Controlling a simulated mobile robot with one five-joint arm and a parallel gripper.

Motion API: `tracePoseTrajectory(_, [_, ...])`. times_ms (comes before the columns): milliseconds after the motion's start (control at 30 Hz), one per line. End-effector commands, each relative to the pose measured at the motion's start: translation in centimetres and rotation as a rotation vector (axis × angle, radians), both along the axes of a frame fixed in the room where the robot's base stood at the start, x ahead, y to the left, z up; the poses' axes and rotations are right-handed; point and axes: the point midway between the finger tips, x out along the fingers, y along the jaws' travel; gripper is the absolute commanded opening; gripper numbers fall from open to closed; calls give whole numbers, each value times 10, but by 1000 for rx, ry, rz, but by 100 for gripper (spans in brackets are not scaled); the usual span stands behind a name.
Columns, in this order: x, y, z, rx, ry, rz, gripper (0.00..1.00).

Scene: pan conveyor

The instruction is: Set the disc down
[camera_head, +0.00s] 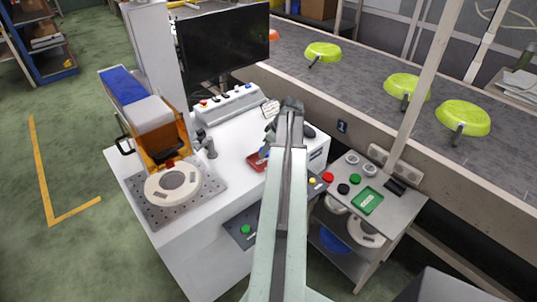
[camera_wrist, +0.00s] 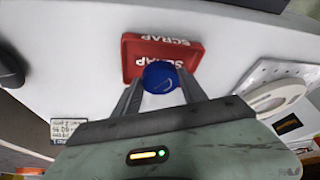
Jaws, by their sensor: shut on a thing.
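A blue disc (camera_wrist: 160,76) with a pale mark is pinched between the two fingertips of my gripper (camera_wrist: 161,80) in the wrist view. It overlaps the near edge of a red tray (camera_wrist: 131,68) marked SCRAP, which lies on a white worktop. I cannot tell the height of the disc above the tray or worktop. In the head view, the red tray (camera_head: 254,163) shows left of my arm, and a small bit of blue (camera_head: 264,152) shows at it. My arm hides most of the gripper there.
A perforated plate (camera_head: 203,205) with a pale round fixture (camera_head: 172,184) stands left on the worktop. A control box (camera_head: 230,103) and dark monitor (camera_head: 224,42) are behind. The right side table holds several discs and a green tray (camera_head: 367,201). Green pans (camera_head: 463,118) lie on the conveyor.

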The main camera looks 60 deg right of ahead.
Motion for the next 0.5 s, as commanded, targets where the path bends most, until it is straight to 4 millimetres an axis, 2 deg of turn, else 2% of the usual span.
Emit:
tracePoseTrajectory(33, [-2,0,-20,1,0,-3,0])
tracePoseTrajectory(133, [-4,-1,-36,0,0,-6,0])
tracePoseTrajectory(500, [-4,-2,-37,1,0,-7,0])
